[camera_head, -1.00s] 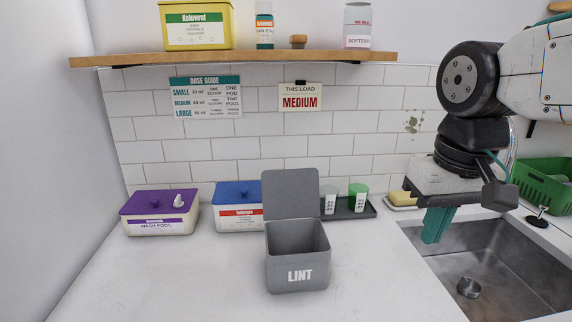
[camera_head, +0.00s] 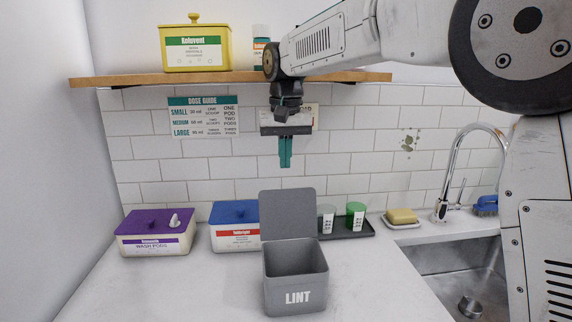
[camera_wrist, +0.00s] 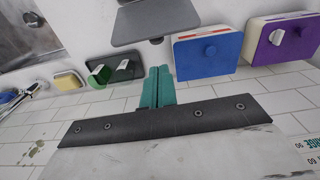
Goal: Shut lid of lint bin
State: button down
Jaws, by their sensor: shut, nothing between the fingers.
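The grey lint bin (camera_head: 296,285) stands on the counter with "LINT" on its front. Its grey lid (camera_head: 288,214) is open, standing up at the back edge of the bin. In the wrist view the lid (camera_wrist: 150,22) shows at the top, apart from my fingers. My gripper (camera_head: 285,163) is shut and empty, its teal fingers pointing down, in the air above the lid. The fingers also show in the wrist view (camera_wrist: 158,84), pressed together.
A purple-lidded tub (camera_head: 155,235) and a blue-lidded tub (camera_head: 235,228) stand left of the bin. A dark tray (camera_head: 347,230) with cups is behind it at right. A shelf (camera_head: 130,79) hangs above; the sink (camera_head: 460,270) is at right.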

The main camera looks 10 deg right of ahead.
aim_at(288, 213)
notch_tip(288, 213, down, 8)
dwell(0.4)
jog(key=shift+a, duration=0.1)
